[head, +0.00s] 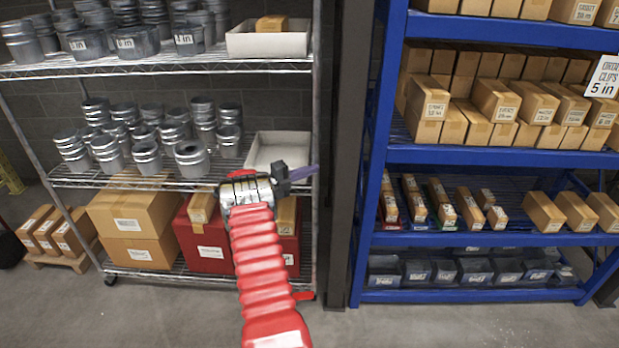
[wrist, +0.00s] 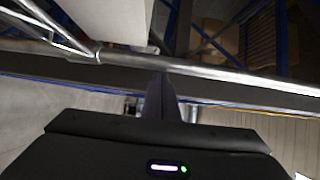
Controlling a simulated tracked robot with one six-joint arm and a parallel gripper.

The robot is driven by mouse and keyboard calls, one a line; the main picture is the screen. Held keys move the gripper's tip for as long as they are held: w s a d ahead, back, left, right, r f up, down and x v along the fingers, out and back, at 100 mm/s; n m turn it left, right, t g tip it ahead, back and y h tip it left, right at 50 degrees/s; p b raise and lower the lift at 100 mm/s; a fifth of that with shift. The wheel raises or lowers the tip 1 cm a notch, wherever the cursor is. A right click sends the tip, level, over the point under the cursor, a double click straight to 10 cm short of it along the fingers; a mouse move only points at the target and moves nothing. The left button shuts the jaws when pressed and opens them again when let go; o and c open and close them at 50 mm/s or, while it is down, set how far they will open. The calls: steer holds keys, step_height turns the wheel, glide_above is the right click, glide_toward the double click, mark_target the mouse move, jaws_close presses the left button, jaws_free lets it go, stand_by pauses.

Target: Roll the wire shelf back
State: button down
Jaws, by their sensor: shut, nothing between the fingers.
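The wire shelf (head: 180,68) is a chrome wire rack on casters at the left of the head view, loaded with metal duct fittings and boxes. One caster (head: 110,280) shows at its lower left. My gripper (head: 312,171) is shut and empty at the rack's right end, around middle-shelf height. In the wrist view the gripper's dark fingers (wrist: 160,97) point at a chrome rail (wrist: 175,66) of the rack. I cannot tell whether they touch it. My red arm hides part of the lower shelf.
A dark column (head: 345,150) stands just right of the rack. Blue shelving (head: 480,155) with small boxes and bins is beyond it. A low pallet with boxes (head: 55,235) sits at the left. The floor (head: 440,325) in front is clear.

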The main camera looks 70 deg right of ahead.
steer(key=shift+w+r, duration=0.2)
steer(key=shift+w, duration=0.25)
steer(key=shift+w+r, duration=0.2)
steer(key=shift+w, duration=0.25)
steer(key=w+a+f, duration=0.1)
steer(key=w+a, duration=0.2)
steer(key=a, duration=0.9)
steer(key=shift+w, duration=0.35)
